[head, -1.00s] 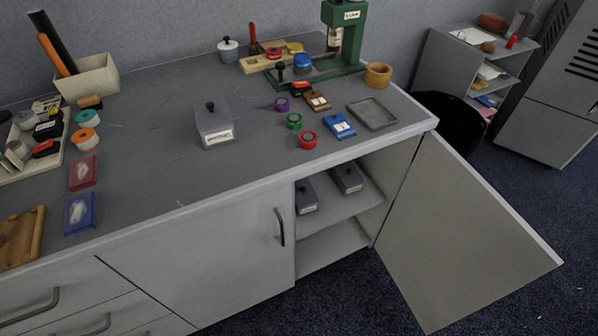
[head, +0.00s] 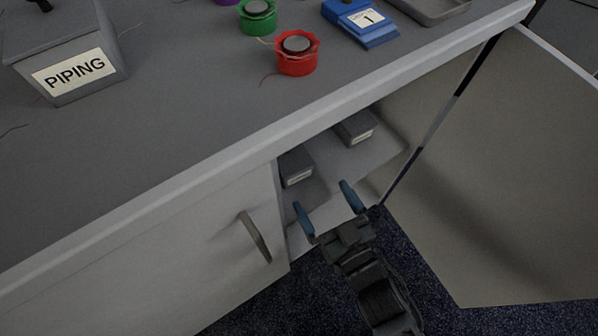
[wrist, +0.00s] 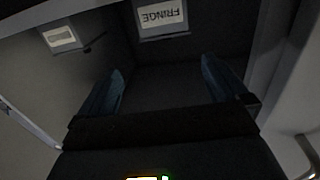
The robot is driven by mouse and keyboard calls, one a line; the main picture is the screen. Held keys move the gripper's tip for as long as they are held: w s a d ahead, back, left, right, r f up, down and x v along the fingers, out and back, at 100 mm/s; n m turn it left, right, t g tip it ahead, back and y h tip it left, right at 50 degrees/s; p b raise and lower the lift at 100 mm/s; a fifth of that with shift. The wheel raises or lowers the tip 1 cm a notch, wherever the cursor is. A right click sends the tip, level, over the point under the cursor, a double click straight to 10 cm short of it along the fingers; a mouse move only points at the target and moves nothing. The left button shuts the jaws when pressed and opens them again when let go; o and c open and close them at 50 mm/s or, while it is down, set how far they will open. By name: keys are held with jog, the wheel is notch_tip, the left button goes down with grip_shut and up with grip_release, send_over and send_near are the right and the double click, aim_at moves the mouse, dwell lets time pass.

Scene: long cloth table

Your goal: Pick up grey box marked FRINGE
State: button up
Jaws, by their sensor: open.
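The grey box marked FRINGE (wrist: 161,17) is at the top middle of the wrist view, its white label upside down there. In the head view it appears to be the left box (head: 297,165) on the cabinet's upper shelf, its label too small to read. My gripper (head: 324,200) is open and empty, with two blue fingers at the cabinet opening, in front of and below that box. In the wrist view the fingers of my gripper (wrist: 163,78) stand apart, with the box beyond them and not touched.
A second grey labelled box (head: 355,127) sits farther right on the shelf (head: 372,153). The right cabinet door (head: 500,170) stands open; the left door (head: 170,270), with its handle, is shut. The tabletop edge overhangs the opening. A PIPING box (head: 70,60) and ribbon spools stand on top.

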aim_at(300, 172)
jog(key=shift+n+y, duration=0.3)
jog(key=shift+y, duration=0.2)
jog(key=w+a+f, duration=0.1)
jog(key=w+a+f+b, duration=0.1)
jog(key=w+a, duration=0.1)
jog(key=shift+w+f, duration=0.2)
jog(key=b+x, duration=0.2)
jog(key=x, duration=0.5)
jog(key=shift+w+d, duration=0.15)
jog(key=shift+w, duration=0.1)
jog(key=shift+r, duration=0.1)
jog(key=c, duration=1)
